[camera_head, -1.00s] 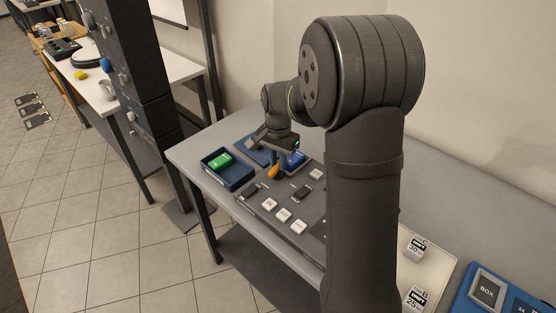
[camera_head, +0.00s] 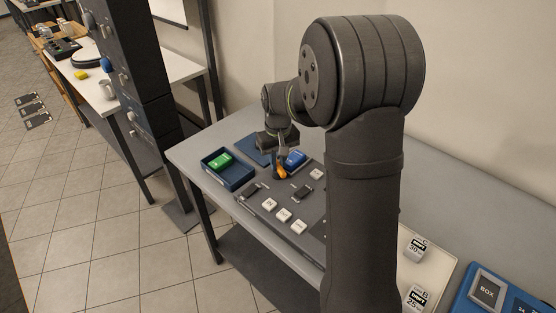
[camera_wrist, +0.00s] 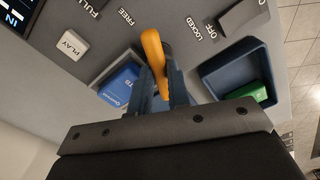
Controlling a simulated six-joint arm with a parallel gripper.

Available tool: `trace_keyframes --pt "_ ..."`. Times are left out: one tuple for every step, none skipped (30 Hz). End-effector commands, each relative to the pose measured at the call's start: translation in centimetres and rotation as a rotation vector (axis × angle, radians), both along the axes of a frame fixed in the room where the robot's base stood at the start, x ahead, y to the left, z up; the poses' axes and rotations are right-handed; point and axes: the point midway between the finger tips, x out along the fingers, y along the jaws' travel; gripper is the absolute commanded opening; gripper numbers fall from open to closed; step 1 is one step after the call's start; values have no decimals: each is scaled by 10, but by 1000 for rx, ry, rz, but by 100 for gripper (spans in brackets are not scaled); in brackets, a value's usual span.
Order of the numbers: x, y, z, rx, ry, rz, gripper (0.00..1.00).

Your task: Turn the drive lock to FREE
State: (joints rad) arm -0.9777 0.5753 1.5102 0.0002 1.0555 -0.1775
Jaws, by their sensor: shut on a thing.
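The drive lock is an orange lever (camera_head: 281,172) on the dark control panel (camera_head: 262,204). In the wrist view the orange lever (camera_wrist: 153,47) points up between the printed words FREE (camera_wrist: 126,16) and LOCKED (camera_wrist: 195,28); its tip lies between the two words. My gripper (camera_wrist: 160,80) is shut on the lever, one finger on each side. In the head view my gripper (camera_head: 279,158) is over the lever, at the panel's far part. The lever's pivot is hidden between the fingers.
A blue block (camera_wrist: 118,85) lies left of the fingers in the wrist view. A dark blue tray (camera_wrist: 235,64) with a green block (camera_wrist: 247,93) is to the right. White keys (camera_head: 284,214) and dark rocker switches (camera_head: 302,192) sit on the panel.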

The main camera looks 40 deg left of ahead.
Motion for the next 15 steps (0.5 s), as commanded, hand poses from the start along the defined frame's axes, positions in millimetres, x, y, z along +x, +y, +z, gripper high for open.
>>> trace_keyframes --pt "-1 -1 -1 -2 2 42 0" --pt "-1 -1 -1 -2 2 69 0" --pt "-1 -1 -1 -2 2 103 0" --pt "-1 -1 -1 -2 2 128 0" --pt "-1 -1 -1 -2 2 151 0" --pt "-1 -1 -1 -2 2 182 0" --pt "-1 -1 -1 -2 2 204 0" --pt "-1 -1 -1 -2 2 226 0" --pt "-1 -1 -1 -2 2 252 0" --pt "-1 -1 -1 -2 2 270 0" --pt "0 -1 -1 -2 2 288 0" --pt "0 -1 -1 -2 2 311 0" --pt "-1 -1 -1 -2 2 325 0" --pt "-1 -1 -1 -2 2 339 0" --pt "-1 -1 -1 -3 2 356 0"
